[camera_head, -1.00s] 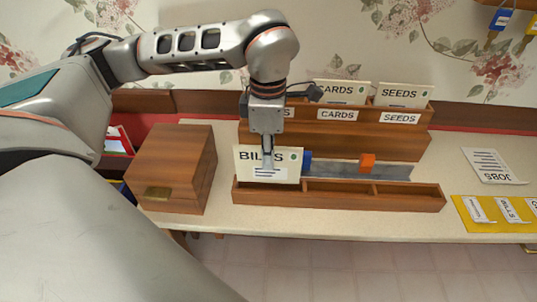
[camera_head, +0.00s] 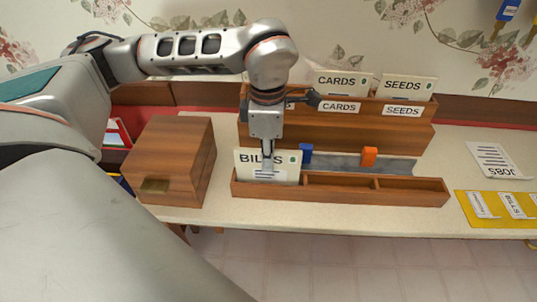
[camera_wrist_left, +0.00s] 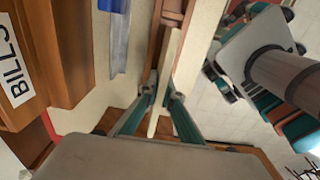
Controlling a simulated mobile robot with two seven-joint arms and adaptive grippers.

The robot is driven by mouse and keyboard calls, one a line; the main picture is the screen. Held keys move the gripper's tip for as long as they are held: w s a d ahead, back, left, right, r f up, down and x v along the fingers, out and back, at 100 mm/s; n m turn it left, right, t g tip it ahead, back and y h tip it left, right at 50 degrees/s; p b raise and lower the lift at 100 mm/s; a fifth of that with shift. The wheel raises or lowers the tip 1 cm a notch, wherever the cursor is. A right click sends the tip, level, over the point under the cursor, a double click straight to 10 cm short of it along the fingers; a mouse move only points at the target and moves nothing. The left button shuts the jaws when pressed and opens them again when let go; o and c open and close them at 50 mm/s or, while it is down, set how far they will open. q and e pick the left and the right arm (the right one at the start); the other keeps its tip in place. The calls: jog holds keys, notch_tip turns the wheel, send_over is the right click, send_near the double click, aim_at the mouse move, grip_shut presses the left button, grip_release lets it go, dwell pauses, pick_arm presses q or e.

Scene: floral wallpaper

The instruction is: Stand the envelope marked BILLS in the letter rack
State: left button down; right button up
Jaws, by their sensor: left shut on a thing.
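The BILLS envelope (camera_head: 287,169) is cream, with black letters and a green mark. My left gripper (camera_head: 267,166) is shut on it from above. It stands nearly upright at the left end of the low front tray; whether its lower edge touches the tray floor I cannot tell. In the left wrist view the envelope (camera_wrist_left: 172,65) shows edge-on between the fingers. The wooden letter rack (camera_head: 350,133) stands behind, with CARDS and SEEDS labels. Its BILLS label (camera_wrist_left: 16,68) shows in the left wrist view; my arm hides most of that slot in the head view. My right gripper is out of view.
The low wooden tray (camera_head: 405,193) has bare compartments at middle and right. A grey strip with blue (camera_head: 306,153) and orange (camera_head: 369,157) blocks lies behind it. A wooden box (camera_head: 172,160) stands left. A JOBS paper (camera_head: 495,161) and yellow mat (camera_head: 480,212) lie right.

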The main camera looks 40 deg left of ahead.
pick_arm(q)
jog(key=shift+f, duration=0.2)
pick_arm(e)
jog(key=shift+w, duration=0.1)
pick_arm(q)
jog(key=c, duration=2.2)
grip_release()
jog(key=shift+o, duration=0.2)
notch_tip(320, 180, up, 12)
jog(key=shift+r, duration=0.1)
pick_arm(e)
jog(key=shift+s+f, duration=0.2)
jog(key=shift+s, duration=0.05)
pick_arm(q)
jog(key=shift+s, duration=0.1)
